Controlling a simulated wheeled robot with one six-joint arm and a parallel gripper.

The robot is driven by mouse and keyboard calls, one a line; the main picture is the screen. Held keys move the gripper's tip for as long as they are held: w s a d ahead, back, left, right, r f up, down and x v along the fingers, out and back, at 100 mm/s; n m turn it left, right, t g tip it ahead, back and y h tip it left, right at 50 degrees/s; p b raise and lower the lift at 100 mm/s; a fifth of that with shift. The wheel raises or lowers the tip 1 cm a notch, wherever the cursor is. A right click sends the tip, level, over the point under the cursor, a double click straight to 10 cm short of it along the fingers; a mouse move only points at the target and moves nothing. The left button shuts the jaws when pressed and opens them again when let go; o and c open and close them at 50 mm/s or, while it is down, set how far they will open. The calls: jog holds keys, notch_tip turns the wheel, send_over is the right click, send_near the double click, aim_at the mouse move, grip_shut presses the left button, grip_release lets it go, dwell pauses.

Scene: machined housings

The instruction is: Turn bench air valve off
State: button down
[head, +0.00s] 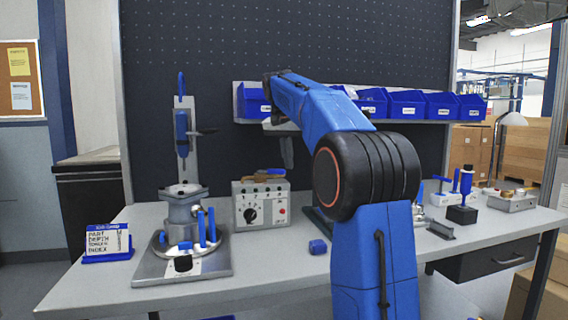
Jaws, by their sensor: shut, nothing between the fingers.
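My blue arm rises across the middle of the head view and bends over at the left. My gripper (288,162) hangs down from it, small and dark, behind the control box. It looks shut with nothing in it. A grey control box (262,203) with a black knob (250,215), a red button and small top fittings stands on the bench. A pale block with blue levers (446,197) stands right of my arm. I cannot tell for sure which part is the bench air valve, or its setting. My arm hides part of the bench.
A press-like fixture (184,215) with blue handles stands on a plate at left, beside a label stand (107,243). Blue bins (406,104) line the shelf. A blue-topped tool (464,195) stands at right.

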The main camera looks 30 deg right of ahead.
aim_at(282, 171)
jog(key=shift+s+a, duration=0.75)
jog(key=shift+a, duration=0.25)
jog(key=shift+s+a, duration=0.45)
jog(key=shift+a, duration=0.15)
jog(key=shift+s+a+m+g+h, duration=0.25)
jog(key=shift+a+m, duration=0.2)
jog(key=shift+m, duration=0.25)
jog(key=shift+s+a+m+g+h, duration=0.15)
jog(key=shift+s+a+m, duration=0.25)
jog(key=shift+m, duration=0.3)
jog(key=shift+s+a, duration=0.3)
jog(key=shift+a, duration=0.25)
jog(key=shift+s+a, duration=0.15)
jog(key=shift+a, duration=0.85)
jog(key=shift+s+a, duration=0.15)
jog(key=shift+a, duration=0.8)
jog(key=shift+a+f, duration=0.1)
jog(key=shift+a, duration=0.1)
